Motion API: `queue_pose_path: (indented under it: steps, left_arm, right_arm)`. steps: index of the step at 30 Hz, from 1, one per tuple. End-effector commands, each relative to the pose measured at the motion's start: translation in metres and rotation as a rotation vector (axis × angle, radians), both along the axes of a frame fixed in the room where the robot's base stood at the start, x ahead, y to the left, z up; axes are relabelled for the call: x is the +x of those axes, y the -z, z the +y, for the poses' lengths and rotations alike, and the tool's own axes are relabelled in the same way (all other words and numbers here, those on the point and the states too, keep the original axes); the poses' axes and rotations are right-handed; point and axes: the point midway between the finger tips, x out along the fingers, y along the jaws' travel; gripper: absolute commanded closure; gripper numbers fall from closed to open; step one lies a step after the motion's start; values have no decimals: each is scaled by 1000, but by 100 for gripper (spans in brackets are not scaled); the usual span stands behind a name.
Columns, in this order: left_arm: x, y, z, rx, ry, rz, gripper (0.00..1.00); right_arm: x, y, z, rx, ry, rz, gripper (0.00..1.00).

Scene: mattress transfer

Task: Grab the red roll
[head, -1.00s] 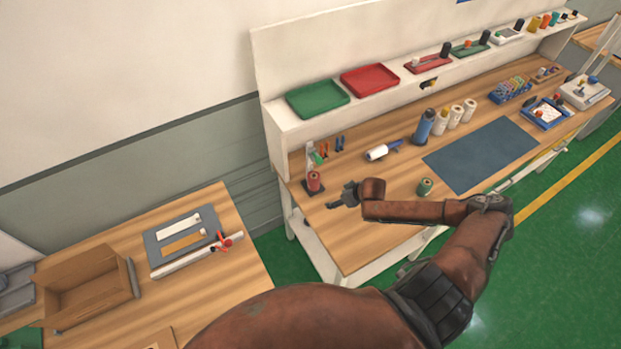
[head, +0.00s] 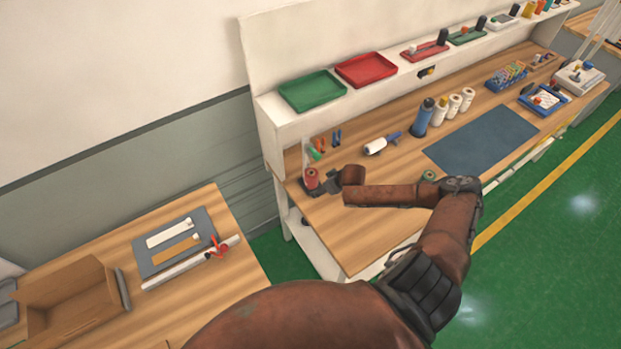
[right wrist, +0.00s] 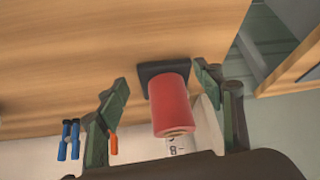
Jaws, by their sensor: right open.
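The red roll (head: 312,179) stands at the left end of the wooden workbench in the head view. In the right wrist view the red roll (right wrist: 171,103) sits on a dark square base (right wrist: 163,70), between the two open fingers and closer to the right one. My right gripper (head: 322,184) is at the roll in the head view, and the wrist view shows its open fingers (right wrist: 165,100) on either side of it. I cannot tell whether a finger touches the roll. My left gripper is not in view.
A white roller (head: 375,147) and a blue bottle (head: 422,118) stand farther right on the bench. Small orange and blue tools (head: 318,147) are just behind the roll. A cardboard box (head: 70,300) is on the left table.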

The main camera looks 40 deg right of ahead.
Motion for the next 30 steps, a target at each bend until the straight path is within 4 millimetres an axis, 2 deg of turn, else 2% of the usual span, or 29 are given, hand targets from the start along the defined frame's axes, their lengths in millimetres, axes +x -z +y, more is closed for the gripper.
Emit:
queue_pose_path:
  steps: [3,11,19,23,30]
  left_arm:
    - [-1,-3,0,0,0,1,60]
    - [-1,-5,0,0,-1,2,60]
    - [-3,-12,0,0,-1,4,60]
    - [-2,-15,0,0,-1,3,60]
    - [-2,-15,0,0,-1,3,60]
  right_arm:
    - [15,-1,2,0,-1,-1,39]
    - [33,-1,5,0,-4,-2,39]
    - [75,-2,9,0,-6,-4,39]
    - [77,8,8,0,-4,1,39]
    - [77,11,9,0,-5,0,39]
